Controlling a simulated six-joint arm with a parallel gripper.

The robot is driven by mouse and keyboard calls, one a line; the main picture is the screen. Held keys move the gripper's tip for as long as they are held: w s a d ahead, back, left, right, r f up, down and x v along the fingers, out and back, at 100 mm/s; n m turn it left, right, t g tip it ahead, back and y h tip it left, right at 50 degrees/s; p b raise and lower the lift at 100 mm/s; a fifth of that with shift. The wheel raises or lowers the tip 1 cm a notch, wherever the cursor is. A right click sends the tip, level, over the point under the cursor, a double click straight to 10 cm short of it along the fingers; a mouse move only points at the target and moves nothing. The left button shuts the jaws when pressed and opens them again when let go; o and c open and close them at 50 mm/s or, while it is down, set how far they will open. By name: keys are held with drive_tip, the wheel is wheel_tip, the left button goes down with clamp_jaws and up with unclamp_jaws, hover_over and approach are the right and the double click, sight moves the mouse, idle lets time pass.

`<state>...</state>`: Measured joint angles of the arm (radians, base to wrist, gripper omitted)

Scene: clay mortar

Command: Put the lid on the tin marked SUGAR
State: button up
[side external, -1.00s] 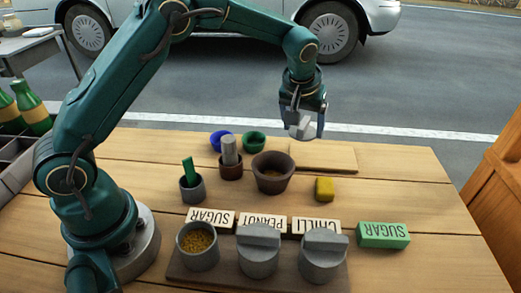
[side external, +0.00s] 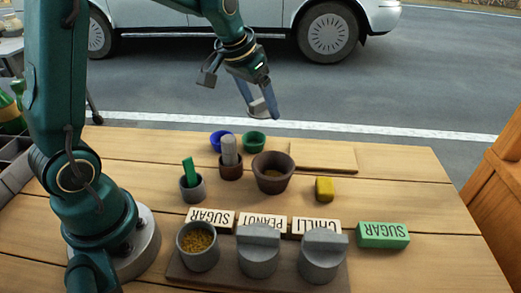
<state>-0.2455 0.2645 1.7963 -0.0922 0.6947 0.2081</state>
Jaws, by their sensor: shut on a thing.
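My gripper (side external: 261,108) is in the air beyond the far edge of the table, shut on a small grey piece that looks like the lid (side external: 257,105). The fingers hide part of it. The open grey tin (side external: 198,258) stands at the left of the front row, full of yellow-brown grains. The SUGAR label (side external: 210,218) is behind it, upside down in this view. My gripper is well above and behind this tin, to its right.
Two lidded grey tins stand beside it, at the PEANUT (side external: 258,262) and CHILLI (side external: 322,268) labels. A green SUGAR block (side external: 383,235) lies to the right. A brown mortar (side external: 272,182), small cups and a yellow block (side external: 324,189) stand behind the labels.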

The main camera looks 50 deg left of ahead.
drive_tip(key=s+d+m+g+h, duration=0.2)
drive_tip(key=s+d+m+g, duration=0.35)
drive_tip(key=s+m, duration=0.8)
drive_tip(key=s+d+m+g+h, duration=0.1)
drive_tip(key=s+d+m+g, duration=0.2)
drive_tip(key=s+d+m, duration=1)
drive_tip(key=shift+w+a+f+m, duration=0.5)
drive_tip(key=shift+a+f+m, duration=0.15)
drive_tip(key=shift+a+f, duration=0.1)
drive_tip(key=shift+w+a+f+m, duration=0.55)
drive_tip(key=shift+a+f+m, duration=0.15)
drive_tip(key=shift+a, duration=0.1)
drive_tip(key=shift+w+a+f+m, duration=0.5)
drive_tip(key=shift+a+f+m, duration=0.1)
drive_tip(key=shift+a+f, duration=0.15)
drive_tip(key=shift+f, duration=0.45)
drive_tip(key=o, duration=1.2)
drive_tip(key=shift+c, duration=0.2)
wheel_tip(320, 180, up, 7)
